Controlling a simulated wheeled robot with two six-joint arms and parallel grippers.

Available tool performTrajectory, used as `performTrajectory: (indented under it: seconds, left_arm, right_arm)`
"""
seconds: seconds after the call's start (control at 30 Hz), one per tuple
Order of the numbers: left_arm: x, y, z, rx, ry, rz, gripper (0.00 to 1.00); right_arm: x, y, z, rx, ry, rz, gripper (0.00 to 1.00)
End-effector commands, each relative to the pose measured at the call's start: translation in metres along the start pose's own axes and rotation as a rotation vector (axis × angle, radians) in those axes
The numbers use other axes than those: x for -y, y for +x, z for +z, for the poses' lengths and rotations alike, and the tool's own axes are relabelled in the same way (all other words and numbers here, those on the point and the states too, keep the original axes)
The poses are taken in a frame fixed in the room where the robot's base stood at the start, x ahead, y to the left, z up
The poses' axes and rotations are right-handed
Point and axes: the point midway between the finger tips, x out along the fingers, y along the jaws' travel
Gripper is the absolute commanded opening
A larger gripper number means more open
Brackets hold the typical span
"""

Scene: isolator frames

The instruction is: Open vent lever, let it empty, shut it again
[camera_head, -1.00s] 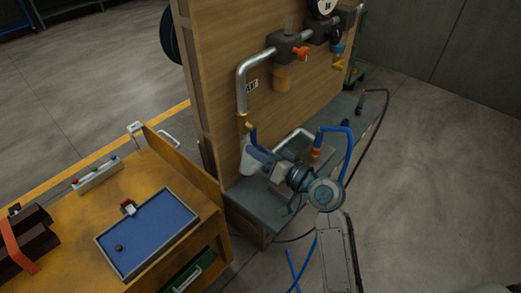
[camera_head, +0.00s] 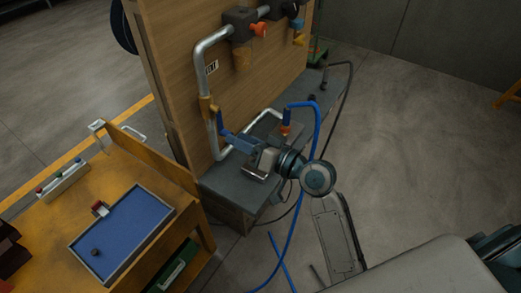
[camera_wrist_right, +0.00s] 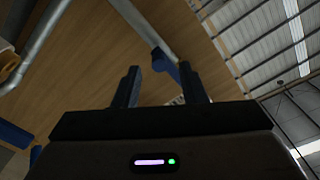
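The blue vent lever (camera_head: 220,121) sits beside a brass valve (camera_head: 208,107) on a grey pipe on the wooden panel. It points downward along the pipe. My right gripper (camera_head: 226,137) is close to the lever's lower end. In the right wrist view, the fingers of my right gripper (camera_wrist_right: 160,78) stand wide apart. The blue lever (camera_wrist_right: 164,64) shows ahead of the gap, nearer the right finger. Whether a finger touches it cannot be told. My left gripper is out of view.
A grey bench (camera_head: 228,185) runs below the wooden panel (camera_head: 180,80), with a blue hose (camera_head: 304,160) hanging at its front. An orange lever (camera_head: 259,29) sits higher up. A yellow workbench (camera_head: 125,165) with a blue tray (camera_head: 135,226) stands left. Floor to the right is open.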

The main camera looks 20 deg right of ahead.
Motion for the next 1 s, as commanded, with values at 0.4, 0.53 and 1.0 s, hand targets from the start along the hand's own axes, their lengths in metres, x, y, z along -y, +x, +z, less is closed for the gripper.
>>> performTrajectory:
  seconds: [0.4,0.53,1.0]
  left_arm:
    - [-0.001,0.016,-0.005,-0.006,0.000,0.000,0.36]
    - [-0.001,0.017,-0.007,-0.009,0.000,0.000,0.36]
    - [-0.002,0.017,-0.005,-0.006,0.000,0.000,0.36]
  right_arm:
    - [-0.001,-0.056,0.000,-0.002,-0.003,0.000,0.38]
    - [0.000,-0.062,-0.001,-0.002,-0.001,-0.001,0.38]
    - [0.001,-0.064,-0.002,-0.004,0.001,-0.002,0.38]
